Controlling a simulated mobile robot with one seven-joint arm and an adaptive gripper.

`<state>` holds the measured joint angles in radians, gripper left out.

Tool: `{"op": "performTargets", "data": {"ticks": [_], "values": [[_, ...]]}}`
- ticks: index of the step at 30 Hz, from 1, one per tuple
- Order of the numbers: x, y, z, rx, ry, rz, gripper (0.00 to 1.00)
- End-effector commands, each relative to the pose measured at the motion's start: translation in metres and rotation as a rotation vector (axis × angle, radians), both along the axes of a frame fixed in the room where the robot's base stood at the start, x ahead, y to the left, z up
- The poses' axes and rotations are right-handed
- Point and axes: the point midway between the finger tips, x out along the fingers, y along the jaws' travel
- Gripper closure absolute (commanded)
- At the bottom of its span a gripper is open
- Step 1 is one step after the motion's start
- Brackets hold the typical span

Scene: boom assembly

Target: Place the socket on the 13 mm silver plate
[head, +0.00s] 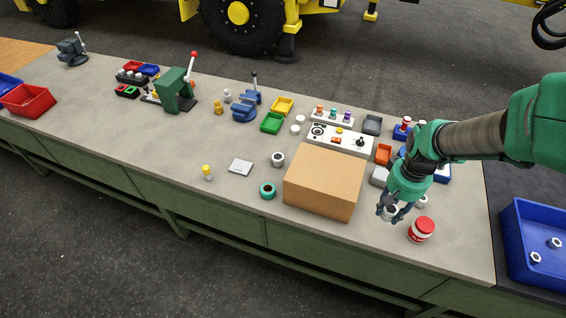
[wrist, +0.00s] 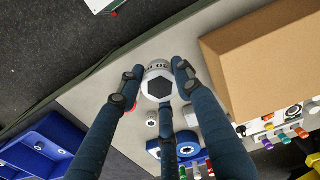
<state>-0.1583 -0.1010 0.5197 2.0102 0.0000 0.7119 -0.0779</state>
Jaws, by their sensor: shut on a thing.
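My gripper (head: 389,212) is above the right part of the bench, between the cardboard box and a red jar. In the wrist view its fingers (wrist: 157,88) are shut around a silver socket (wrist: 158,72), whose dark hexagonal opening faces the camera. In the head view the socket (head: 389,213) is partly hidden by the fingers and appears held above the bench. A flat silver-grey plate (head: 240,167) lies on the bench left of the box, well away from my gripper. No size mark is readable on it.
The large cardboard box (head: 324,181) stands between my gripper and the plate. The red jar (head: 421,229) stands close to my gripper.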

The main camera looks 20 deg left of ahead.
Motion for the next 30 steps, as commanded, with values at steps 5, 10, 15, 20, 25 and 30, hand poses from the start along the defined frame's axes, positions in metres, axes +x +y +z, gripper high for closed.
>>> {"op": "performTargets", "data": {"ticks": [5,10,15,20,25,30], "values": [[0.012,0.025,0.004,0.0,0.002,0.006,0.97],[0.028,0.063,0.008,0.0,0.002,0.01,0.97],[0.043,0.108,0.012,0.0,0.002,0.014,0.97],[0.053,0.153,0.013,0.0,0.002,0.016,0.97],[0.059,0.202,0.013,0.0,0.002,0.018,0.97],[0.06,0.253,0.012,-0.001,0.003,0.02,0.97]]}}
